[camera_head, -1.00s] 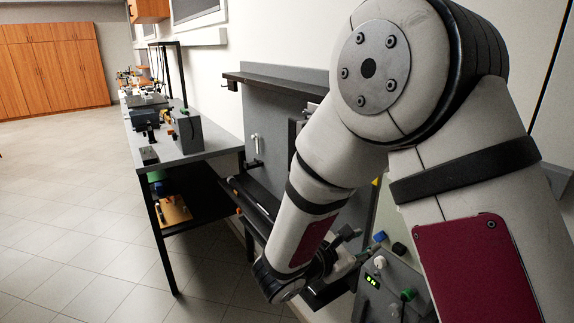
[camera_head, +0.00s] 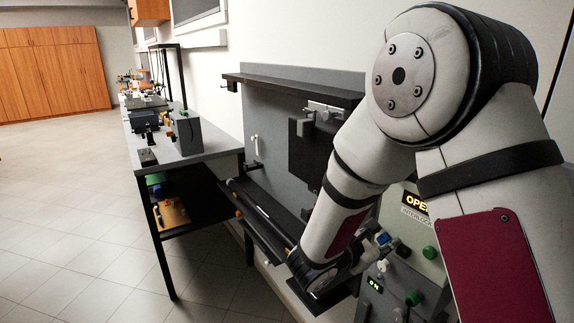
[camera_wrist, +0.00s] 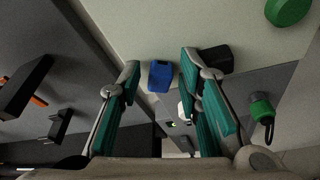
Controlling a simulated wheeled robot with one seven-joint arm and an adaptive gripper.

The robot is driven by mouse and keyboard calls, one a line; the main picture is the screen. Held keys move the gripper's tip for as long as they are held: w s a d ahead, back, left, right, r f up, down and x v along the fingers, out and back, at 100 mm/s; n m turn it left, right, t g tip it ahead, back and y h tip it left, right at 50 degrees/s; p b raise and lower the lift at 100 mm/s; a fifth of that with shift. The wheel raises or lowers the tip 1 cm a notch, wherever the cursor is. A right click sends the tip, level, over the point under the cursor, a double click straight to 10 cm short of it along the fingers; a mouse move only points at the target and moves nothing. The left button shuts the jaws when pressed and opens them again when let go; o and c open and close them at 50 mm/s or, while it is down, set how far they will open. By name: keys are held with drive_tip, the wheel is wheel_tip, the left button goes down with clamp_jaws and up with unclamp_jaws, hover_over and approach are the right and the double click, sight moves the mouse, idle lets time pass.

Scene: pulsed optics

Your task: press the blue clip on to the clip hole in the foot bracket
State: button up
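The blue clip (camera_wrist: 160,76) shows in the wrist view as a small blue block against a pale surface, between and just beyond my fingertips. It is also in the head view (camera_head: 383,238), right of my wrist. My gripper (camera_wrist: 161,62) is open, with a teal-padded finger on each side of the clip's line. I see no clear contact, and the depth between them is hard to judge. In the head view my gripper is mostly hidden by my forearm. I cannot pick out the foot bracket or its clip hole with certainty.
A black block (camera_wrist: 215,60) sits close beside my right finger. A green knob (camera_wrist: 260,108) and a green round button (camera_wrist: 287,10) are further right. A pale box with a lit OPEN sign (camera_head: 417,203) stands behind my arm. A grey wall panel with a dark shelf (camera_head: 290,88) is behind.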

clamp_jaws()
drive_tip(key=shift+s+a, duration=0.1)
drive_tip(key=shift+a, duration=0.05)
drive_tip(key=s+a, duration=0.2)
drive_tip(key=a, duration=0.1)
drive_tip(key=s+a, duration=0.1)
drive_tip(key=shift+s+a, duration=0.25)
drive_tip(key=shift+a, duration=0.1)
idle(0.4)
